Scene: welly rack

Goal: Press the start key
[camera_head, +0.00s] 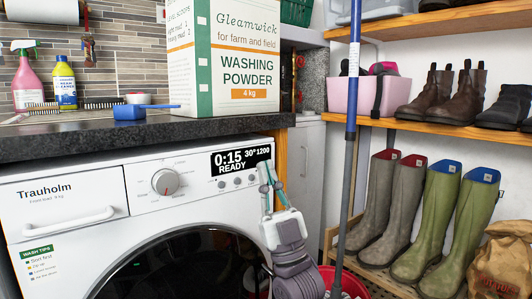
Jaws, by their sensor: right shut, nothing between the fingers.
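The white Trauholm washing machine (100,235) stands under a dark worktop. Its display (238,160) reads 0:15, 30°, 1200 and READY. A round dial (164,181) sits left of the display, and a row of small round keys (237,181) runs below it. I cannot tell which key is the start key; it may be hidden behind my right gripper. My right gripper (266,166) is shut and empty, fingers pointing up, at the panel's right end by the display. I cannot tell whether it touches the panel. My left gripper is not in view.
A washing powder box (236,60), blue scoop (130,112) and bottles (65,85) stand on the worktop (60,133). A blue-grey pole (350,110) rises right of my gripper from a red bucket (350,285). Wellies (430,215) and shoes fill the rack at right.

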